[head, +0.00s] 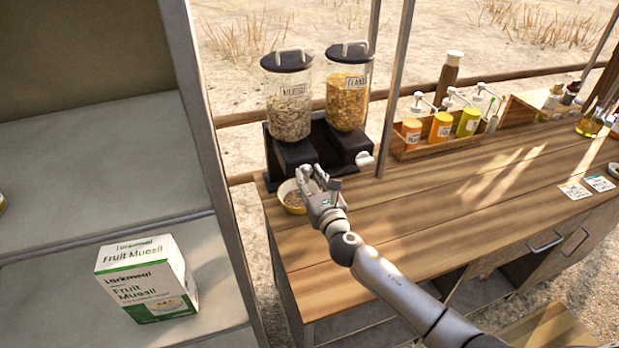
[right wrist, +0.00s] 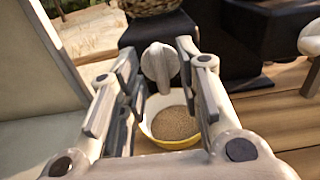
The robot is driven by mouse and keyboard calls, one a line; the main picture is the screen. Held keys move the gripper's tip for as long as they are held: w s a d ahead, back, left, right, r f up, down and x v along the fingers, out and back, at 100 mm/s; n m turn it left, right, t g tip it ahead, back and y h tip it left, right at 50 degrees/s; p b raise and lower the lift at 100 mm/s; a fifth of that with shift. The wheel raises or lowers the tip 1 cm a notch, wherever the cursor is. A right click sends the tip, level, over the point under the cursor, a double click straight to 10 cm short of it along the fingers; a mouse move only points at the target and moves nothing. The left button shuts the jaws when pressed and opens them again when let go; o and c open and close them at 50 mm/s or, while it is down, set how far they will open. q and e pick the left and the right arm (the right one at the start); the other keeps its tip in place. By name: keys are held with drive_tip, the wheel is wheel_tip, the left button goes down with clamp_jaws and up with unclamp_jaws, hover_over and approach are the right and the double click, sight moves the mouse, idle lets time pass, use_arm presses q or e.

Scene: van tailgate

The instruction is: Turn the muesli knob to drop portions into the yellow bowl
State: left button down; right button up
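The muesli dispenser (head: 289,115), a clear canister with a dark lid and a MUESLI label, stands on a black base at the far left end of the counter. Its pale knob (right wrist: 160,66) shows in the right wrist view between the fingers of my right gripper (right wrist: 158,75). The fingers are open, with small gaps to the knob; contact cannot be told. The yellow bowl (right wrist: 145,128) sits below the knob, with brown muesli (right wrist: 175,123) in it. In the head view my right gripper (head: 316,180) partly covers the bowl (head: 284,189). My left gripper is not in view.
A second dispenser (head: 347,103) with yellow flakes stands to the right, its white knob (head: 364,159) sticking out. A wooden rack (head: 435,147) of bottles is farther right. A Fruit Muesli box (head: 146,279) stands on the left shelf. The middle counter is clear.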

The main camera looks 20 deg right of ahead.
drive_tip(key=shift+w, duration=0.3)
drive_tip(key=shift+c, duration=0.2)
clamp_jaws()
drive_tip(key=shift+m, duration=0.3)
drive_tip(key=m+b, duration=0.1)
drive_tip(key=m, duration=0.2)
drive_tip(key=shift+f+m, duration=0.1)
drive_tip(key=shift+m, duration=0.2)
drive_tip(key=m+b, duration=0.1)
drive_tip(key=m, duration=0.3)
drive_tip(key=shift+d, duration=0.1)
drive_tip(key=shift+d+f+m+b, duration=0.1)
drive_tip(key=shift+m+b, duration=0.2)
drive_tip(key=shift+m, duration=2.1)
drive_tip(key=shift+f+m+b, duration=0.1)
drive_tip(key=shift+m+b, duration=0.2)
drive_tip(key=shift+m, duration=2.1)
